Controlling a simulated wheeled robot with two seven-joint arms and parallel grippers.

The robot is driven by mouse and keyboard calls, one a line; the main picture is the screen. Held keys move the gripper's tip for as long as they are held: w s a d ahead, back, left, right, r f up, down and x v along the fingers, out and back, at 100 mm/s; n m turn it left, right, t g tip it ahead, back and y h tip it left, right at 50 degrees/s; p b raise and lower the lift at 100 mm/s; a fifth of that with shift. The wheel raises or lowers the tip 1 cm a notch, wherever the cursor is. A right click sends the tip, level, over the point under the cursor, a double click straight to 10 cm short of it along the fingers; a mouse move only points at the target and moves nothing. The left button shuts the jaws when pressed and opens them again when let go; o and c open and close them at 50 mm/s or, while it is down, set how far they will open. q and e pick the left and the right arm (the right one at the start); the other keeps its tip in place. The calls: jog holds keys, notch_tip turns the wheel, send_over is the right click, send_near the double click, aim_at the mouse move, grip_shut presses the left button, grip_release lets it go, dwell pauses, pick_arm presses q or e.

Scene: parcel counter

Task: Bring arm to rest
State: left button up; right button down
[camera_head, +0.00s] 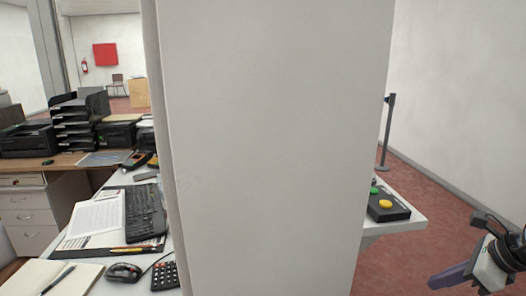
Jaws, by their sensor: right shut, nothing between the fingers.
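My right gripper (452,277) shows at the bottom right corner, at the end of my arm, which comes in from the right edge. It is shut and empty, over the red floor and apart from the counter. My left gripper is not in view.
A wide white pillar (275,150) fills the middle and hides much behind it. Right of it a counter end holds a button box (390,207); a barrier post (386,135) stands beyond. Left, a desk holds a keyboard (145,210), mouse (124,272) and open notebook (40,278).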

jog(key=s+d+f+m+g, duration=0.25)
jog(key=s+f, duration=0.35)
jog(key=f, duration=0.4)
jog(key=w+a+r+m+t+y, duration=0.5)
jog(key=w+r+t, duration=0.3)
jog(key=w+r, duration=0.3)
jog(key=w+d+r+m+t, duration=0.3)
jog(key=r+m+t, duration=0.25)
jog(key=r, duration=0.45)
jog(key=w+d+m+h, duration=0.1)
jog(key=d+m+h, duration=1.45)
jog(key=m, duration=0.75)
jog(key=s+a+f+m+g+y, duration=0.1)
jog(key=s+a+f+y, duration=0.15)
jog(key=a+f, duration=0.5)
jog(key=s+a+f+m+g+y, duration=0.15)
jog(key=s+a+f, duration=0.25)
jog(key=f, duration=0.7)
jog(key=s+a+f+g+y, duration=0.2)
jog(key=s+a+f, duration=0.25)
jog(key=f, duration=0.45)
jog(key=s+a+f+m+g+y, duration=0.1)
jog(key=s+a+f, duration=0.4)
jog(key=s+a, duration=0.6)
jog(key=s+a+f+m+g+y, duration=0.2)
jog(key=s+a+f, duration=0.3)
jog(key=s+a, duration=0.6)
jog(key=a, duration=0.3)
jog(key=shift+f, duration=0.4)
